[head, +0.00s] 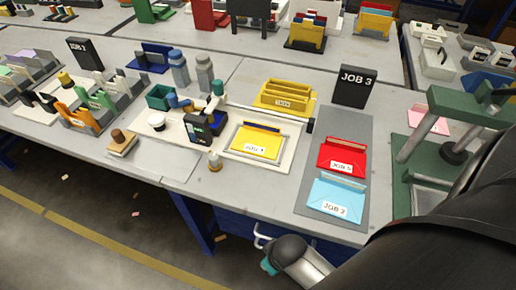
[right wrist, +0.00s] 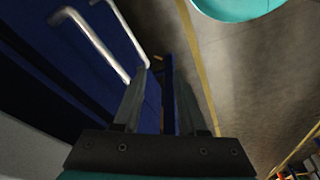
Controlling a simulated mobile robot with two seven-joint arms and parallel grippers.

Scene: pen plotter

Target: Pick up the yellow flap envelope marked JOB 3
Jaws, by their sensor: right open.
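The yellow flap envelope (head: 256,143) lies flat on the white plotter bed (head: 286,159) in the middle of the head view, with its dark blue flap edge at the back. Its white label is too small to read surely. My right gripper (right wrist: 160,73) shows in the right wrist view, open and empty, pointing down beside a blue drawer front (right wrist: 45,50). It is away from the envelope, which is not in that view. My left gripper is not in view.
A red envelope (head: 341,154) and a light blue JOB 2 envelope (head: 335,195) lie on a grey mat (head: 305,198). A black JOB 3 sign (head: 357,85) and a yellow holder (head: 286,96) stand behind. A small stamp-like object (head: 214,161) stands at the plotter's front. Drawer handles (right wrist: 92,44) stick out near my right gripper.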

